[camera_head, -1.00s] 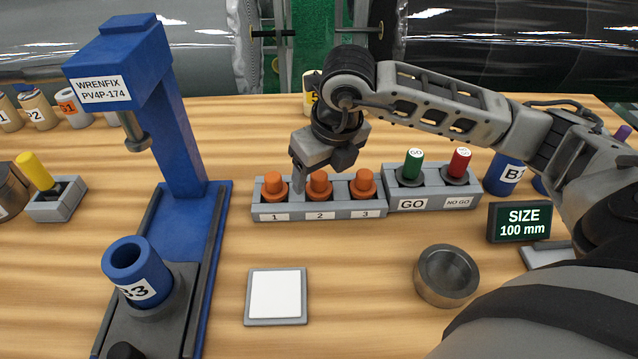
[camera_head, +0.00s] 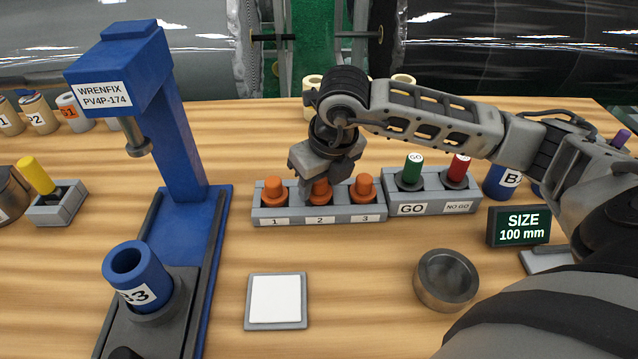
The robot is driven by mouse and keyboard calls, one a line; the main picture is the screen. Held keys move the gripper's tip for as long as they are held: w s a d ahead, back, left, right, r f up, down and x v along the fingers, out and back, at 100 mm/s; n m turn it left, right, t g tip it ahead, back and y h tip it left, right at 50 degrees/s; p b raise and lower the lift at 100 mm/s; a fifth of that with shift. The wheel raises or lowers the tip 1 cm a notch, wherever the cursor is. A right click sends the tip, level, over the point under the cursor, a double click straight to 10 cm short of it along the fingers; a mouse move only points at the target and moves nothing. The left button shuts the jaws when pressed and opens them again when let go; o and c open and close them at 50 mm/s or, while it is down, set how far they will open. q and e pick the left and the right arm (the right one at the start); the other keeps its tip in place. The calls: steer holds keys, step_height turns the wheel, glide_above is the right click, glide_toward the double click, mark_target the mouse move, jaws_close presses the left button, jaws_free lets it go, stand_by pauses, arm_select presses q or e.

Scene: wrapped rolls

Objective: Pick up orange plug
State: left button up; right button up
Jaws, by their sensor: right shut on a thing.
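Three orange plugs stand upright in a grey rack (camera_head: 342,213) with places marked 1, 2 and 3. The plug at place 1 (camera_head: 274,189) and the plug at place 3 (camera_head: 364,187) stand free. My right gripper (camera_head: 317,186) reaches down from above and is shut on the middle plug (camera_head: 321,193), at place 2. The gripper hides the top of this plug, whose lower part still sits in the rack. My left gripper is not in view.
A green GO plug (camera_head: 411,168) and a red NO GO plug (camera_head: 459,169) stand in the adjoining rack. A blue press (camera_head: 183,130) holding a blue roll (camera_head: 138,275) is at left. A white pad (camera_head: 275,299) and metal ring (camera_head: 446,281) lie in front.

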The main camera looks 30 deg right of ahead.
step_height(320, 180, up, 3)
steer(key=shift+a+r+b, duration=0.1)
steer(key=shift+b, duration=0.35)
steer(key=s+a+r, duration=0.9)
steer(key=a, duration=0.1)
steer(key=shift+s+r+p, duration=0.3)
steer(key=shift+s, duration=0.1)
steer(key=shift+o, duration=1)
steer(key=shift+c, duration=0.5)
